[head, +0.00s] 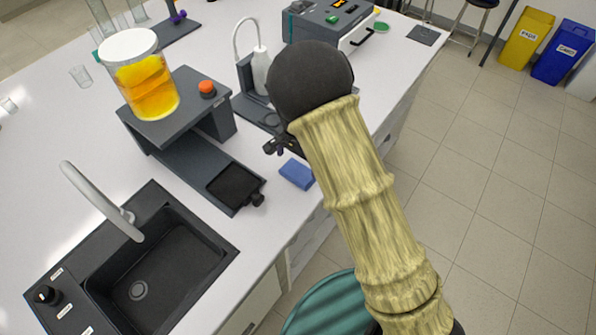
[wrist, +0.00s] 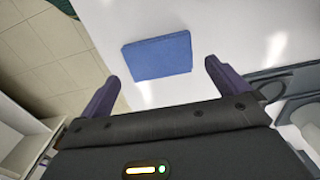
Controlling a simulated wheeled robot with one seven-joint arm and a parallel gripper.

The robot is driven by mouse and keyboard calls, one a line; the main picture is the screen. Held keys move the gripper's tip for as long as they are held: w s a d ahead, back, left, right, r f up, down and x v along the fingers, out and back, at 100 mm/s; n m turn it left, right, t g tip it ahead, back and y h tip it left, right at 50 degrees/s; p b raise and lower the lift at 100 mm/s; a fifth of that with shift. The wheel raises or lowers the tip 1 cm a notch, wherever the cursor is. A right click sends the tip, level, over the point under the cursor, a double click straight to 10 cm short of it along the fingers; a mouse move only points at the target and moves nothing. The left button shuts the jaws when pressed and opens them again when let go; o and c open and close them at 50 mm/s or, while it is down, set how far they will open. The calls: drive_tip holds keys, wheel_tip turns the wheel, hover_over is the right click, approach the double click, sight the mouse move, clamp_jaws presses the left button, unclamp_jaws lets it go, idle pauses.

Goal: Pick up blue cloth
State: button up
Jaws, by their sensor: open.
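The blue cloth (head: 297,173) is a small folded block lying flat on the white bench near its front edge, in the head view. In the wrist view the blue cloth (wrist: 157,57) lies ahead of the fingertips, roughly between their lines and apart from them. My gripper (wrist: 158,78) is open and empty, with its two purple-grey fingers spread. In the head view my gripper (head: 281,146) shows small and dark just beyond the cloth, partly hidden by my arm.
The white bench (head: 60,130) holds a black sink (head: 160,270) with a tap, and a dark stand with a beaker of orange liquid (head: 148,85). A black tray (head: 236,187) lies left of the cloth. A white wash bottle (head: 262,70) stands behind. A teal round bin (head: 330,305) is on the floor.

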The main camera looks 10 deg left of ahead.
sight(298, 171)
drive_tip(key=shift+f, duration=0.25)
drive_tip(key=shift+d+f+p, duration=0.1)
drive_tip(key=shift+f+p, duration=0.95)
drive_tip(key=shift+f, duration=1.55)
drive_tip(key=c, duration=0.6)
